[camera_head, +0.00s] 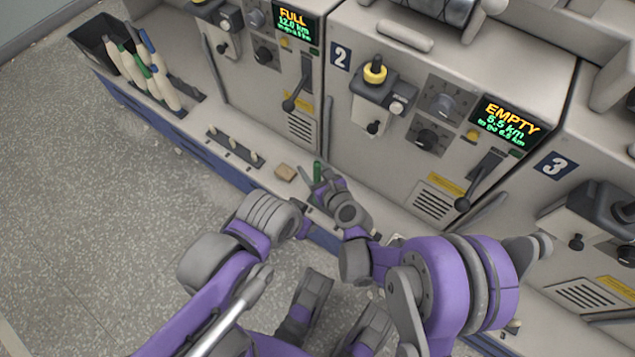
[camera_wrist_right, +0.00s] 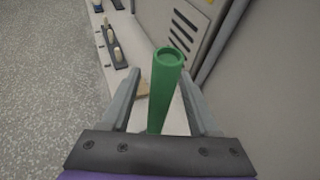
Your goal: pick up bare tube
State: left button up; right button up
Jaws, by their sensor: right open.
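A bare green tube (camera_head: 317,169) stands upright on the pale ledge in front of machine 2. In the right wrist view the tube (camera_wrist_right: 166,95) shows its open round top and no yarn. My right gripper (camera_head: 318,182) is open, with a finger on either side of the tube and visible gaps between; its fingers also show in the wrist view (camera_wrist_right: 160,78). The tube's lower end is hidden behind the gripper's palm. My left arm comes in from the left and its end is near my right wrist; its fingers cannot be made out.
A small tan block (camera_head: 285,172) lies on the ledge left of the tube. A dark rack with several pegs (camera_head: 234,147) lies further left. A black bin (camera_head: 92,40) with several tubes stands far left. Machine 2's front panel (camera_head: 372,150) rises close behind the tube.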

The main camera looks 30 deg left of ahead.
jog(key=shift+w+a+f, duration=0.1)
jog(key=shift+w+a, duration=0.05)
jog(key=shift+a, duration=0.05)
grip_shut()
dwell(0.3)
